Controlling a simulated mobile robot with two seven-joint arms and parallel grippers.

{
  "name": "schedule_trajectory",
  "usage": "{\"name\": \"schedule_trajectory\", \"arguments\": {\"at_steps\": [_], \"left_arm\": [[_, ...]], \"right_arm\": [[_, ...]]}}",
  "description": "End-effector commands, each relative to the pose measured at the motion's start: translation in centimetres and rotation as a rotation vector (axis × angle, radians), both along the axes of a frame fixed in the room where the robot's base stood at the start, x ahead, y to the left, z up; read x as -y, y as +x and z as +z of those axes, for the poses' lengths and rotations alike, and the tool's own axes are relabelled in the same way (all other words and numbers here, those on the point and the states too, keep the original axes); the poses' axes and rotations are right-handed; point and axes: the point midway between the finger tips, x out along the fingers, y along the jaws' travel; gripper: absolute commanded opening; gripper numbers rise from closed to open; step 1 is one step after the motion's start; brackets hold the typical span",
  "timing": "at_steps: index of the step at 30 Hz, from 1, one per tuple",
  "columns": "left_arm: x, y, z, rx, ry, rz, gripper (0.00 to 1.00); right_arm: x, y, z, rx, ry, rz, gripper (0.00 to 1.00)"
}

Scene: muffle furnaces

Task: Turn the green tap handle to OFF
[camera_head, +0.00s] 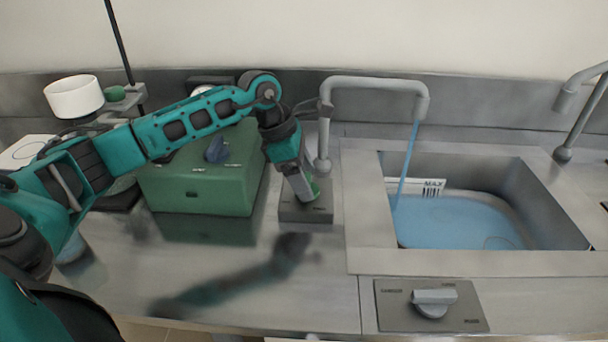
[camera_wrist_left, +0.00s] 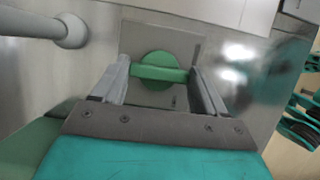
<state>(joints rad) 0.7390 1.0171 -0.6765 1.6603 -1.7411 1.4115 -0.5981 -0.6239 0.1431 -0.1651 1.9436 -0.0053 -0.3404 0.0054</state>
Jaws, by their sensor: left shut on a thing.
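The green tap handle (camera_head: 314,188) sits on a small grey plate (camera_head: 320,214) left of the sink, mostly hidden by my gripper in the head view. In the left wrist view the handle (camera_wrist_left: 156,59) is a round green knob with a raised bar across it. My left gripper (camera_head: 306,191) reaches down over the plate and is shut on the handle, a finger at each end of the bar. Blue water (camera_head: 407,160) runs from the grey faucet (camera_head: 375,84) into the sink (camera_head: 364,205). My right gripper is out of view.
A green box (camera_head: 203,187) stands just left of the tap plate. A grey knob (camera_head: 433,302) on a dark labelled panel (camera_head: 392,316) is at the front right. Blue water lies in the sink near a MAX label (camera_head: 431,187). A second faucet (camera_head: 581,115) is at the far right.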

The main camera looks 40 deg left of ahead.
Motion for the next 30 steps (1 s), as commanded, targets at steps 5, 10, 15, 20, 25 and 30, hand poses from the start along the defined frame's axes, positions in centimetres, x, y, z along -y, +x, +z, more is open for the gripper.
{"name": "schedule_trajectory", "arguments": {"at_steps": [5,10,15,20,25,30], "left_arm": [[-0.02,-0.01,0.02,0.0,0.0,0.0,0.5],[-0.02,-0.02,0.03,0.0,0.0,0.001,0.42],[-0.03,-0.04,0.03,-0.001,0.001,0.024,0.42],[0.0,-0.09,0.03,0.0,0.001,0.088,0.42],[0.04,-0.16,0.0,0.0,0.001,0.208,0.42],[0.16,-0.21,-0.02,0.002,0.0,0.361,0.42]], "right_arm": [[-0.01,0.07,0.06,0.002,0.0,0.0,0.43],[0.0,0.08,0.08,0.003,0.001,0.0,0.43],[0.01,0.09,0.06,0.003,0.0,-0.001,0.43],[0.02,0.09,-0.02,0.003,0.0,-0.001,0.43],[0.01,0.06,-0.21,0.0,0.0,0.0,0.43],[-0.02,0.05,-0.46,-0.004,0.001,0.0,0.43]]}}
